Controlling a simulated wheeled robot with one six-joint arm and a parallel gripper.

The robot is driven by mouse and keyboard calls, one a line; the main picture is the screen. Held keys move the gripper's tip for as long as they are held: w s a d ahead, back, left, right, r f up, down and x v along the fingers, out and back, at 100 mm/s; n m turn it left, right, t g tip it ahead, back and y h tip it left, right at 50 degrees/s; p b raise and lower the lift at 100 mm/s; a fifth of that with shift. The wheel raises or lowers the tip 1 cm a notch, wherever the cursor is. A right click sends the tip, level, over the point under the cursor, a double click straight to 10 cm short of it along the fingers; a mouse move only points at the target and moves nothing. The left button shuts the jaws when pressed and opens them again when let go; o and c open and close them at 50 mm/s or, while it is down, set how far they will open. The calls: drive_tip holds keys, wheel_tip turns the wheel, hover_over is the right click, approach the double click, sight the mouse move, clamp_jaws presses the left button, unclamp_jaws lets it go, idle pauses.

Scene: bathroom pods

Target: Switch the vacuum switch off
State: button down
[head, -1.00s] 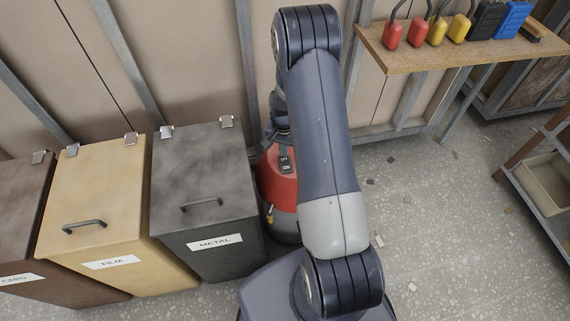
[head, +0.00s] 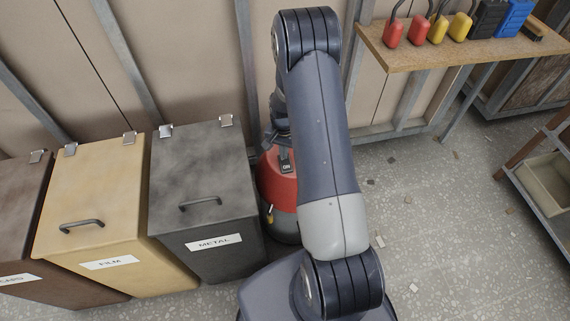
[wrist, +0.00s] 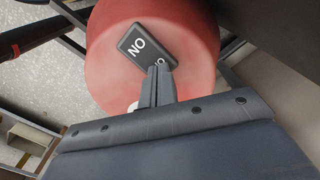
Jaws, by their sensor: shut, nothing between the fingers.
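The vacuum (head: 281,190) is a red-topped canister on the floor, partly behind my arm. Its dark switch (head: 286,168) is on top and shows the word ON. In the wrist view the switch (wrist: 141,42) is a dark tilted plate on the red top (wrist: 100,72), with ON readable at one end. My gripper (wrist: 158,68) is shut and empty. Its fingertips are at the other end of the switch and hide part of the lettering there. I cannot tell whether they touch it. In the head view my gripper (head: 286,152) is just above the switch.
The grey metal bin (head: 205,245) stands close left of the vacuum, with a tan film bin (head: 100,245) and a brown bin beyond. A wooden shelf (head: 450,55) with padlocks is at upper right. Floor right of my arm is mostly clear.

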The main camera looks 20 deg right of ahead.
drive_tip(key=shift+f, duration=0.4)
drive_tip(key=shift+r, duration=0.1)
drive_tip(key=shift+r+p, duration=1.8)
drive_tip(key=shift+r, duration=1.7)
drive_tip(key=shift+f, duration=0.2)
wheel_tip(320, 180, down, 7)
drive_tip(key=b, duration=0.4)
drive_tip(key=shift+r, duration=0.2)
